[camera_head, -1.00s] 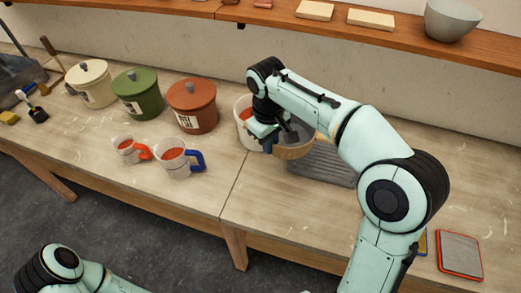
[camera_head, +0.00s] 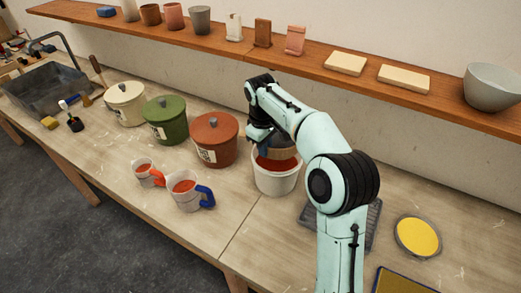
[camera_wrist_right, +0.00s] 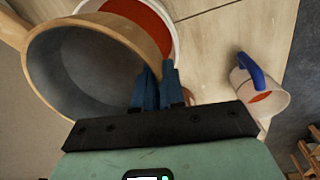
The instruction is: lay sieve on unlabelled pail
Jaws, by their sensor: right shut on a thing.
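The sieve (camera_head: 284,153) is a round wooden hoop with a grey mesh, held over the back part of the unlabelled pail. It also shows large in the right wrist view (camera_wrist_right: 33,62). My right gripper (camera_wrist_right: 158,88) is shut on its rim; in the head view the gripper (camera_head: 262,143) is partly hidden by its own arm. The unlabelled pail (camera_head: 275,184) is white, open and holds orange-red glaze; its rim shows behind the sieve in the wrist view (camera_wrist_right: 172,28). I cannot tell whether the sieve touches the pail. My left gripper is out of view.
Lidded red (camera_head: 214,138), green (camera_head: 166,119) and cream (camera_head: 125,103) pails stand left. Two jugs (camera_head: 187,195) (camera_head: 147,174) of glaze stand in front. A grey ridged tray (camera_head: 368,238) and a yellow disc (camera_head: 418,237) lie right. A shelf (camera_head: 300,65) runs behind.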

